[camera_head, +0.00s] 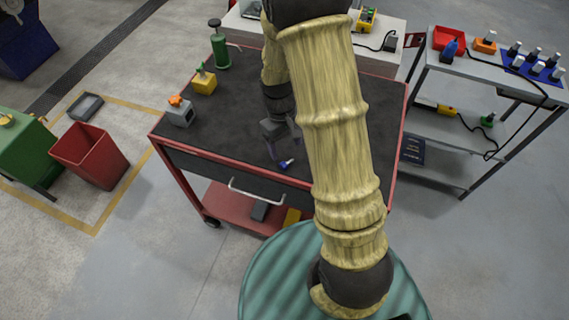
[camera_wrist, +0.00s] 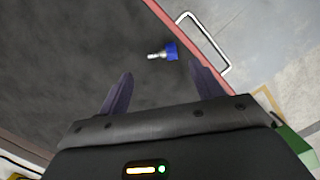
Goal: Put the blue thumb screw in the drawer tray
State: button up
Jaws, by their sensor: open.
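The blue thumb screw (camera_head: 286,164) lies on its side on the dark top of the red cart (camera_head: 225,132), close to the front edge. In the wrist view the thumb screw (camera_wrist: 164,52) has its blue head to the right and its pale shank to the left. My gripper (camera_head: 283,150) is open and empty, just above and beside the screw. In the wrist view my gripper (camera_wrist: 160,85) has its fingers apart, with the screw beyond the tips, nearer the right finger. The cart's drawer front (camera_head: 240,178) with its white handle (camera_head: 256,192) appears closed; no tray inside is visible.
A red bin (camera_head: 90,155) is on the floor at left. A grey shelf (camera_head: 490,70) stands at right.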

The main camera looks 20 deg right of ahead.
aim_at(287, 163)
jog(key=shift+s+f+p, duration=0.15)
jog(key=shift+s+f, duration=0.05)
jog(key=shift+f, duration=0.65)
jog(key=shift+s+f+p, duration=0.15)
jog(key=shift+s+f, duration=0.1)
jog(key=shift+f, duration=0.6)
jog(key=shift+s+f+p, duration=0.15)
jog(key=shift+s+f, duration=0.05)
jog(key=shift+f, duration=0.65)
jog(key=c, duration=1.1)
jog(key=shift+r, duration=0.1)
notch_tip(287, 163, up, 10)
jog(key=shift+f+b, duration=0.1)
jog(key=shift+b, duration=0.25)
